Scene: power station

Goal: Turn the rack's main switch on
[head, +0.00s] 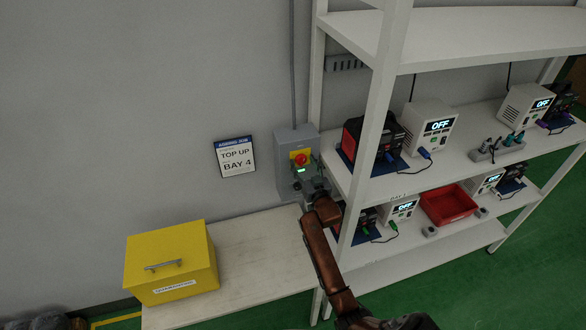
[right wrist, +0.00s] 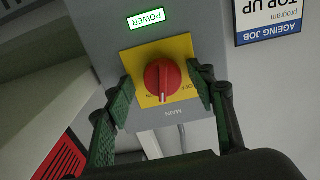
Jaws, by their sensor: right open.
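The grey main switch box (head: 283,139) is on the wall left of the rack (head: 364,150). Its red rotary knob (right wrist: 164,75) sits on a yellow plate (right wrist: 134,60) in the right wrist view, which shows the box upside down. The knob's white mark points down in that picture, by the ON label; OFF is to the right. The POWER lamp (right wrist: 146,19) glows green. My right gripper (right wrist: 162,88) is open, with its fingers either side of the knob and small gaps visible. It also shows below the knob in the head view (head: 312,184). My left gripper is not in view.
The rack's white post stands close right of my right arm. Its shelves hold several white units reading OFF (head: 438,126), a red tray (head: 448,204) and dark devices. A yellow box (head: 170,262) is on the bench (head: 255,257). A sign (head: 235,157) hangs left of the switch box.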

